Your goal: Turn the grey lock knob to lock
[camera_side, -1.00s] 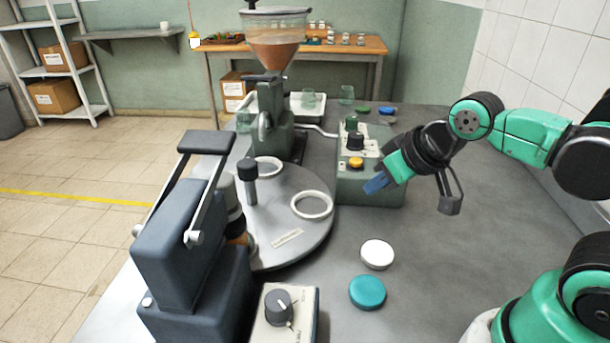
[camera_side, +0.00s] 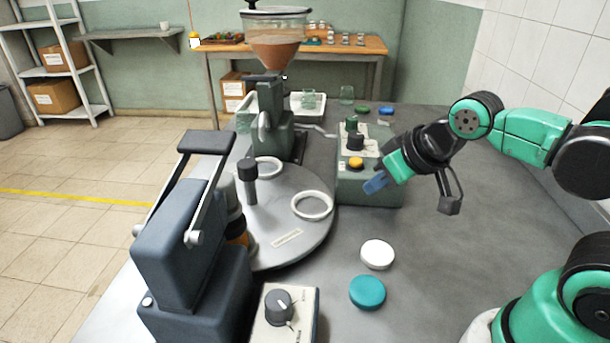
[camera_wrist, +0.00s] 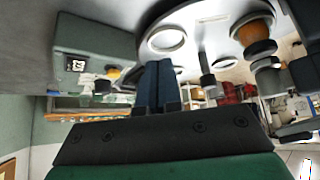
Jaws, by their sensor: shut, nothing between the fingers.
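A dark grey knob (camera_side: 279,305) with a pale pointer line sits on a cream box (camera_side: 305,318) at the front, beside the dark lever press. Its label is too small to read, so I cannot confirm that it is the lock knob. Another dark knob (camera_side: 355,141) is on the green control box (camera_side: 370,190), above a yellow button (camera_side: 356,163). My gripper (camera_side: 375,183) is shut and empty, in front of the green box's right side and far from the cream box. Its blue fingers (camera_wrist: 157,85) are together in the wrist view.
The round turntable (camera_side: 285,257) carries white rings (camera_side: 312,205) and a dark-capped post (camera_side: 248,180). The lever press (camera_side: 190,250) stands at front left. A white lid (camera_side: 377,254) and a teal lid (camera_side: 367,292) lie on the bench.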

